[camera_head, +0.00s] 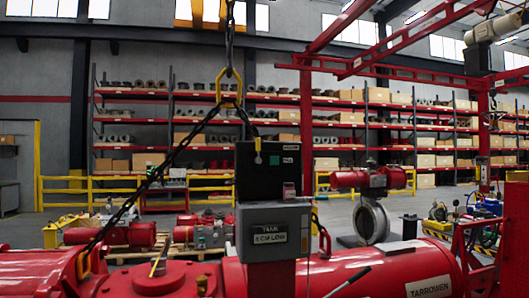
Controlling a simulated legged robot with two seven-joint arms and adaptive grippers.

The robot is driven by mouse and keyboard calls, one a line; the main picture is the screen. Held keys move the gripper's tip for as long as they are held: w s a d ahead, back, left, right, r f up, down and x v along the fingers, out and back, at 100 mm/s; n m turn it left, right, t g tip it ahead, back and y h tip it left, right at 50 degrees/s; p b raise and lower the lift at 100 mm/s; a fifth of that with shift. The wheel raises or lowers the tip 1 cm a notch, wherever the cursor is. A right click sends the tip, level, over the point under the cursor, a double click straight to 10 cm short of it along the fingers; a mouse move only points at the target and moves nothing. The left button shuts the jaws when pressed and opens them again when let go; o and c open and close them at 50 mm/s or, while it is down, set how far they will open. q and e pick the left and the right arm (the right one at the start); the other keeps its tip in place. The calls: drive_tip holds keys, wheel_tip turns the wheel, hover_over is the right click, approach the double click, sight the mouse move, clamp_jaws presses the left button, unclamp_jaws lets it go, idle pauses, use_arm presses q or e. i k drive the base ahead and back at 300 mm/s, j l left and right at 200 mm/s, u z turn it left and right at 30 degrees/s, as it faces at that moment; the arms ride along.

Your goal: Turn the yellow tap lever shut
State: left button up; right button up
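Neither of my grippers shows in the head view. A large red valve actuator (345,268) fills the lower part of the picture. A thin yellow piece (157,257) stands tilted on the round red cover (160,277) at the lower left; it may be the tap lever, but it is too small to tell. A small yellow piece (258,148) also shows at the top of the dark control box (268,185). A pale rod (348,281) slants over the red cylinder at the lower middle. I cannot tell how the tap is set.
A lifting chain (150,185) hangs from a yellow ring (229,87) and runs down to the actuator's left side. A grey labelled box (273,230) rises in the middle. Shelves (300,120), yellow railings (110,185) and a red frame (488,120) stand behind.

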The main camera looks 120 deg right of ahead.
sight(257, 160)
drive_tip(key=z, duration=3.95)
drive_tip(key=i+l, duration=0.6)
drive_tip(key=l, duration=0.2)
